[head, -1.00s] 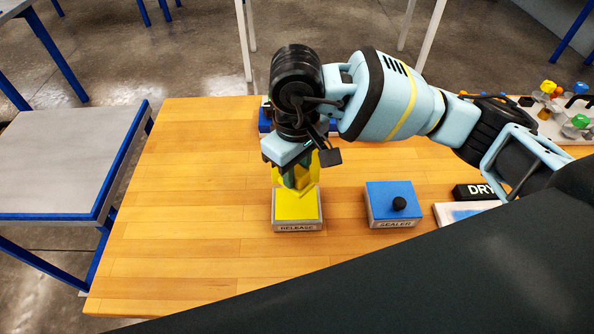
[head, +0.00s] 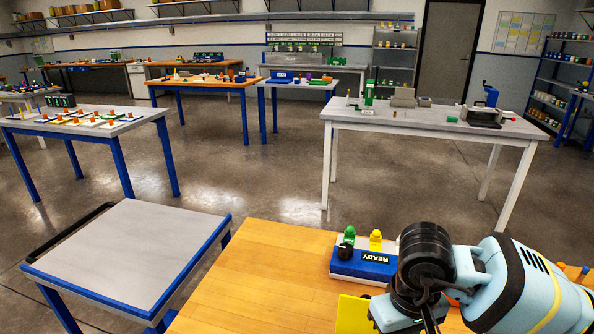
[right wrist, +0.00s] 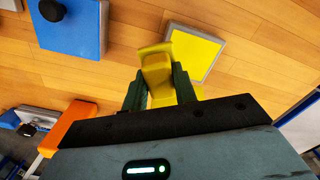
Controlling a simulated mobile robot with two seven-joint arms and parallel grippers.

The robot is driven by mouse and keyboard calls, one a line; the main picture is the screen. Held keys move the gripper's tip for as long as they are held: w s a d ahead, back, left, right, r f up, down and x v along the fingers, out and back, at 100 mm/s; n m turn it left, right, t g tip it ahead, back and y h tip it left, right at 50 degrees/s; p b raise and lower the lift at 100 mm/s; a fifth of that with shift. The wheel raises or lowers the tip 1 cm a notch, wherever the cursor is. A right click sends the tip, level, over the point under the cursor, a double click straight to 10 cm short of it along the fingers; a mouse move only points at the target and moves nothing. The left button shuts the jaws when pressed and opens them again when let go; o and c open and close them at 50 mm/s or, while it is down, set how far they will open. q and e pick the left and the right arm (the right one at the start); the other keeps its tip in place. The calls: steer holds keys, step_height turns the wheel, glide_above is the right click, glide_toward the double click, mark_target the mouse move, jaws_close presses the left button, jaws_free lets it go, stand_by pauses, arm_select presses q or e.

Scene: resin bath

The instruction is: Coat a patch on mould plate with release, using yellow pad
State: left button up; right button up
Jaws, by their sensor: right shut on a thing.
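My right gripper (right wrist: 158,90) is shut on the yellow pad (right wrist: 157,70), whose block sits between the dark green fingers. In the right wrist view, the release tray (right wrist: 205,38), with its yellow top and pale rim, lies beyond the pad; the pad overlaps it in the picture, and the gap between them is hard to judge. In the head view, a yellow flat face (head: 352,314), seemingly the pad, shows beside my right wrist at the bottom edge; the fingers are hidden. I cannot pick out the mould plate with certainty. My left gripper is not in view.
A blue box marked READY (head: 365,262), with green and yellow knobs, stands at the wooden table's (head: 235,290) back. A grey-topped table (head: 130,255) stands to the left. The blue sealer block (right wrist: 72,25) and an orange piece (right wrist: 70,122) show in the right wrist view.

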steer(key=d+m, duration=0.1)
steer(key=s+d, duration=0.1)
steer(key=s+d+m, duration=0.1)
steer(key=d, duration=0.1)
steer(key=shift+f+m, duration=0.3)
steer(key=shift+f, duration=0.1)
steer(key=shift+d, duration=0.1)
